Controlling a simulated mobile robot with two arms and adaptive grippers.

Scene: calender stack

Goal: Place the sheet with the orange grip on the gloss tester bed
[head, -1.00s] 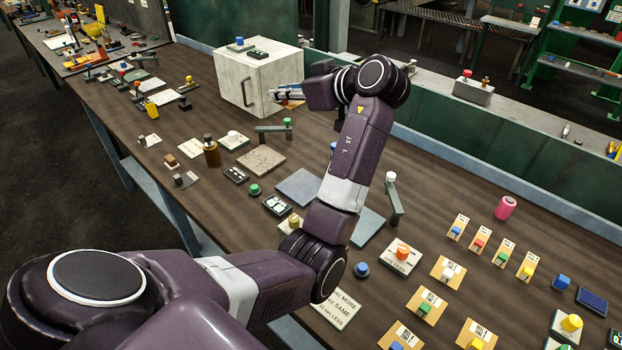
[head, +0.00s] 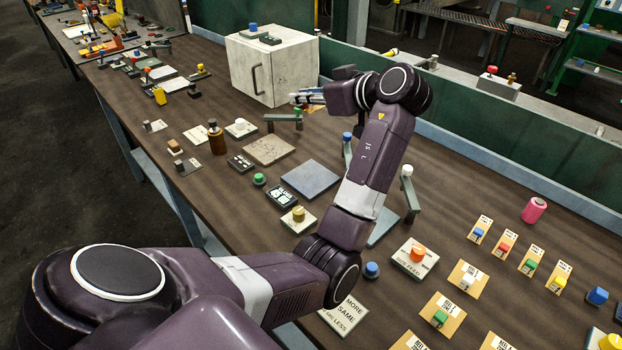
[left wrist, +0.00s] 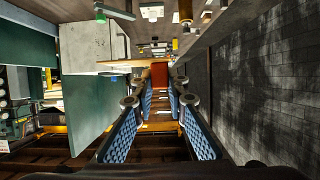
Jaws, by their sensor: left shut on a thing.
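My left gripper (head: 310,98) is beside the lower right of the white cabinet, partly hidden by my own arm. In the left wrist view (left wrist: 160,92) its blue-padded fingers are shut on an orange-brown grip (left wrist: 160,73). A thin pale edge shows by the grip, probably the sheet; most of it is hidden. Three flat plates with knobbed arms lie on the bench: a tan one (head: 269,150) by a green knob, a blue-grey one (head: 310,178) by a blue knob, and a teal one (head: 383,226) by a white knob. I cannot tell which is the gloss tester bed. My right gripper is out of view.
The white cabinet (head: 272,68) stands at the back of the bench. A pink cylinder (head: 534,210) and several tan cards are at the right. A green wall runs along the back.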

